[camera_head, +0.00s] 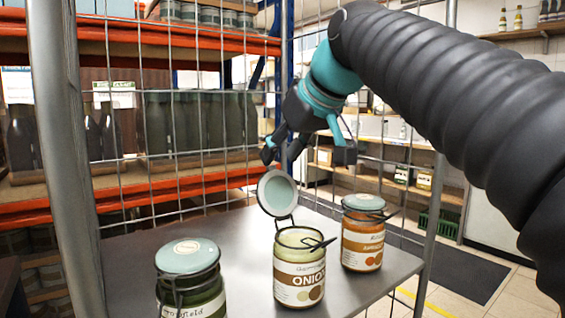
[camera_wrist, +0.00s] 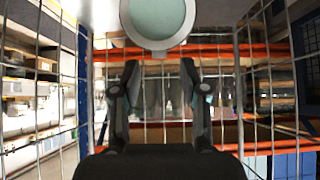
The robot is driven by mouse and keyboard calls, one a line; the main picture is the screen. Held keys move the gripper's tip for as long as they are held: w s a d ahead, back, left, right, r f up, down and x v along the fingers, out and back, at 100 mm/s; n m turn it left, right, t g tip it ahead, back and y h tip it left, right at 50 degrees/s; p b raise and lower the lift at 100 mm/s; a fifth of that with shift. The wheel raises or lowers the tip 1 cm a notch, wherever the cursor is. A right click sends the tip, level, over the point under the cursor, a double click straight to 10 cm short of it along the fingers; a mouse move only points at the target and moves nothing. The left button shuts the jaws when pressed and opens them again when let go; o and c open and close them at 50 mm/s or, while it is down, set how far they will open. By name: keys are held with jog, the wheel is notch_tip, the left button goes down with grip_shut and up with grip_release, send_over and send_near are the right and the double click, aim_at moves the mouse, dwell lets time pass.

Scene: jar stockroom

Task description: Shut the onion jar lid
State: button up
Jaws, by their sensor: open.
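A wire clasp sticks out at the jar's front right. My gripper (camera_head: 283,153) is open and empty, above and behind the raised lid, apart from it. In the wrist view the lid (camera_wrist: 158,18) shows at the top centre, beyond the open fingers (camera_wrist: 160,80). The jar body is not clearly seen in the wrist view.
A jar with a closed lid (camera_head: 188,256) stands at the left front, and an orange jar (camera_head: 363,240) with a closed lid stands close at the right. A wire grid (camera_head: 203,130) rises behind the shelf (camera_head: 235,225). A grey post (camera_head: 62,130) stands at the left.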

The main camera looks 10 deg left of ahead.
jog(key=shift+x, duration=1.25)
grip_shut()
